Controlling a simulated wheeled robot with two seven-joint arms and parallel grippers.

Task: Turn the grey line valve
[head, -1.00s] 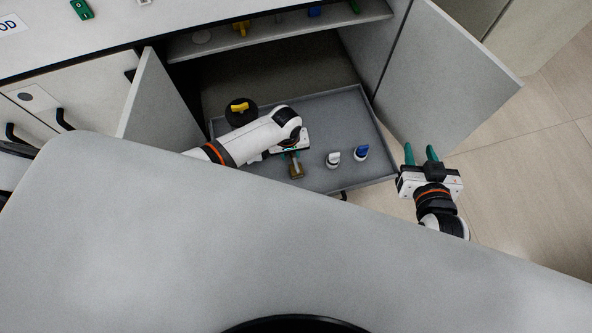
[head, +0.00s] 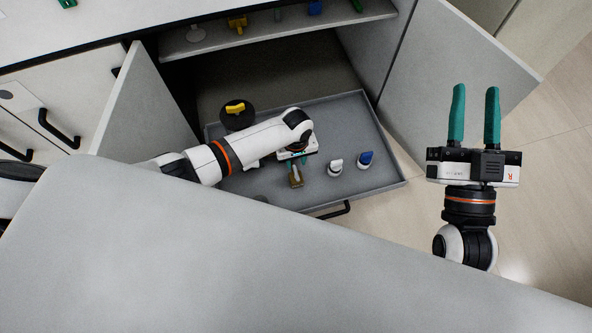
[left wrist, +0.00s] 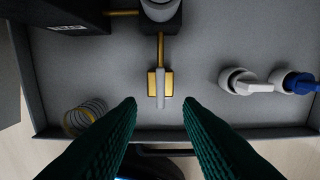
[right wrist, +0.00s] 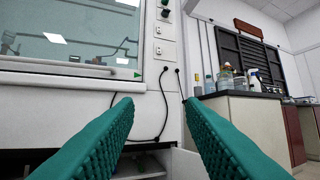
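The grey line valve (left wrist: 160,86) is a small brass body with a grey lever, on a brass pipe in the pulled-out grey tray. In the left wrist view the lever points lengthwise between my finger lines, just ahead of the tips. My left gripper (left wrist: 160,108) is open, with its teal fingers apart on either side and no visible contact. In the head view the brass valve (head: 296,178) shows just below my left gripper's body, which partly hides it. My right gripper (head: 473,90) is open and empty, out to the right of the cabinet.
A white-handled valve (head: 335,167) and a blue-handled valve (head: 365,160) stand right of the brass valve. A yellow-handled black item (head: 237,114) stands at the tray's left. Cabinet doors (head: 146,105) stand open on both sides. A coil spring (left wrist: 84,117) lies near the tray edge.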

